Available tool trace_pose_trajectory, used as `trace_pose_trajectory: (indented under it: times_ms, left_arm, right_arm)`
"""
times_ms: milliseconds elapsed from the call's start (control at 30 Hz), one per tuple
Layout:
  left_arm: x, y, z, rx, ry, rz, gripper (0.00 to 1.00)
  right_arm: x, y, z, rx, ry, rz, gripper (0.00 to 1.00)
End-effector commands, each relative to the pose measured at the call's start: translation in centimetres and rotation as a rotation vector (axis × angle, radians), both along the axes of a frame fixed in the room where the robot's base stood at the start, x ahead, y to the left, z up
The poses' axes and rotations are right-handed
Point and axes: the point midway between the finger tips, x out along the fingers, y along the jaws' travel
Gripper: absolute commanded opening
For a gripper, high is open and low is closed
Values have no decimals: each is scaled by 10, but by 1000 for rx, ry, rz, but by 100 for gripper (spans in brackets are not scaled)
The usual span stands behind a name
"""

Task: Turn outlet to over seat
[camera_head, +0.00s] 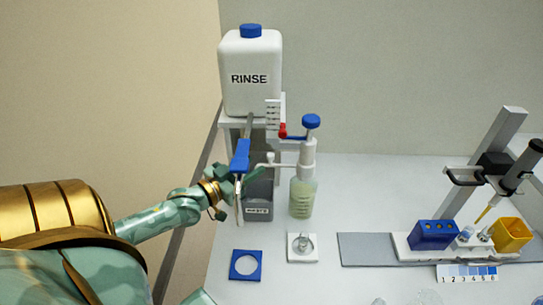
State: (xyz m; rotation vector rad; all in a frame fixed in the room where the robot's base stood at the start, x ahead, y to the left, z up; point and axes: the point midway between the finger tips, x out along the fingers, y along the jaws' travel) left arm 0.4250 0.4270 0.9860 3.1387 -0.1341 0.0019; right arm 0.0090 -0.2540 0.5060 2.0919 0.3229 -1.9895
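A grey outlet arm with a blue sleeve (240,156) comes from below the white RINSE tank (250,75). Its thin tip hangs down in front of a grey labelled waste bin (259,200). My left gripper (238,178) is at the outlet, just below the blue sleeve. Its green fingers overlap the outlet, and I cannot tell whether they grip it. A white square seat (292,254) with a clear round cup on it lies on the bench, to the right of the outlet tip. A blue square plate with a round hole (236,273) lies left of the seat. My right gripper is not in view.
A blue-capped dispenser bottle (303,197) stands right of the outlet, its side spout reaching toward the bin. A red-tipped lever (283,131) is above. A pipette stand, blue rack (432,235) and yellow bin (511,236) stand at right. Clear glassware lies at the front edge.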

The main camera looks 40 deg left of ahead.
Motion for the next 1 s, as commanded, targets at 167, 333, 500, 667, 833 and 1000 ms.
trace_pose_trajectory:
  times_ms: [167, 333, 500, 667, 833, 1000]
  left_arm:
    - [42, -3, -2, 0, -2, 0, 39]
    - [67, -5, -2, 1, 1, 1, 39]
    - [76, -7, -1, 0, 1, 0, 39]
    - [76, -7, 0, 0, 2, 0, 39]
    - [76, -7, 0, 0, 2, 0, 14]
    - [76, -7, 0, 0, 2, 0, 0]
  right_arm:
    - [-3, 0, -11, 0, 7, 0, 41]
    - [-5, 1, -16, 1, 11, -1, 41]
    - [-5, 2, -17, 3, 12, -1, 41]
    - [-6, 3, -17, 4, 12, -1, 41]
    - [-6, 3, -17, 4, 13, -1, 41]
    - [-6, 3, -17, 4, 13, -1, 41]
